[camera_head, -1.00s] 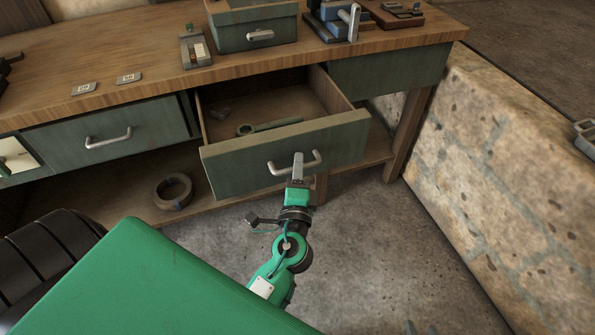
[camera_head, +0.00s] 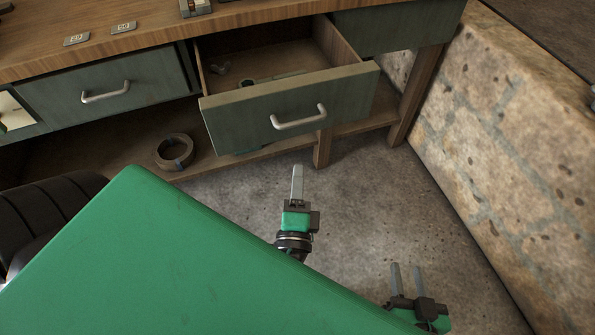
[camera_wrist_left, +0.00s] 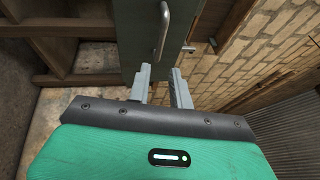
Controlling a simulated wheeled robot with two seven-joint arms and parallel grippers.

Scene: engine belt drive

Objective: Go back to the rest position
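My left gripper (camera_head: 297,186) is in front of the pulled-out drawer, below and clear of its handle. It shows edge-on in the head view. In the left wrist view its two fingers (camera_wrist_left: 162,88) stand apart with nothing between them. The drawer (camera_head: 290,107) has a green front and a metal handle (camera_head: 299,118); the handle also shows in the left wrist view (camera_wrist_left: 162,30). My right gripper (camera_head: 407,279) is low at the bottom right over the floor, its two fingers apart and empty.
The open drawer holds a small metal piece (camera_head: 220,69) and a mostly hidden wrench (camera_head: 262,80). A dark ring (camera_head: 174,151) lies on the lower shelf. A stone wall (camera_head: 510,150) bounds the right. Grey floor (camera_head: 365,210) is free between the wall and me.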

